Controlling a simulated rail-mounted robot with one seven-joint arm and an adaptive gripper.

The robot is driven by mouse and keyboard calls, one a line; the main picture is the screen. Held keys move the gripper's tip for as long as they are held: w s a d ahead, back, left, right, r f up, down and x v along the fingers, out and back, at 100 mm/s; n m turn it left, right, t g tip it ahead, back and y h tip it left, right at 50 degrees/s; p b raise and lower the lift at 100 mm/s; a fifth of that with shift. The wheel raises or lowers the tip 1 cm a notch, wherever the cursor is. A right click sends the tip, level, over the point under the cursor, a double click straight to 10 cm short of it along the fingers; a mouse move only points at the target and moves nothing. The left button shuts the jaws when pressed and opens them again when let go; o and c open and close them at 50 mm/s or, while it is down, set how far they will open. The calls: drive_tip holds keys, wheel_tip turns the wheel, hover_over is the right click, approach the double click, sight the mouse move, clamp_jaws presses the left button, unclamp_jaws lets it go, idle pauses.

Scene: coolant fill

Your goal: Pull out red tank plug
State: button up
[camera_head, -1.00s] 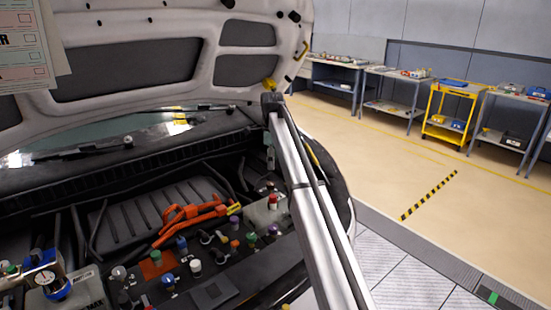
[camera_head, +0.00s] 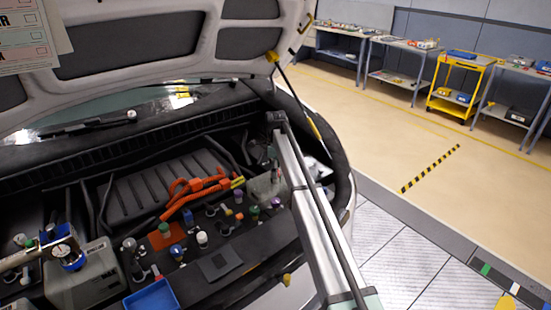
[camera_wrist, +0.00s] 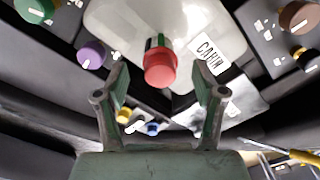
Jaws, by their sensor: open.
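The red plug (camera_wrist: 160,68) stands on the pale tank (camera_wrist: 120,22), which carries a label reading CABIN. In the wrist view my gripper (camera_wrist: 159,78) is open, with one finger on each side of the plug and a gap to both. The fingers look apart from the plug. Its depth between them is hard to judge. In the head view the pale tank (camera_head: 264,188) sits at the right of the engine bay, under my gripper (camera_head: 275,165). The plug is too small and covered to make out clearly there.
Several coloured caps stand close by, including a purple cap (camera_wrist: 91,55) and a green cap (camera_wrist: 35,9). Orange cables (camera_head: 195,190) lie left of the tank. A blue tray (camera_head: 152,297) sits at the front. The raised hood (camera_head: 130,45) overhangs the bay.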

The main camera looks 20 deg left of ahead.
drive_tip(key=shift+f, duration=0.7)
drive_tip(key=c, duration=1.2)
drive_tip(key=shift+o, duration=1.4)
drive_tip(key=shift+c, duration=0.4)
drive_tip(key=shift+r, duration=0.15)
drive_tip(key=shift+r+p, duration=0.3)
drive_tip(key=shift+r+p, duration=0.85)
drive_tip(key=shift+r, duration=1.4)
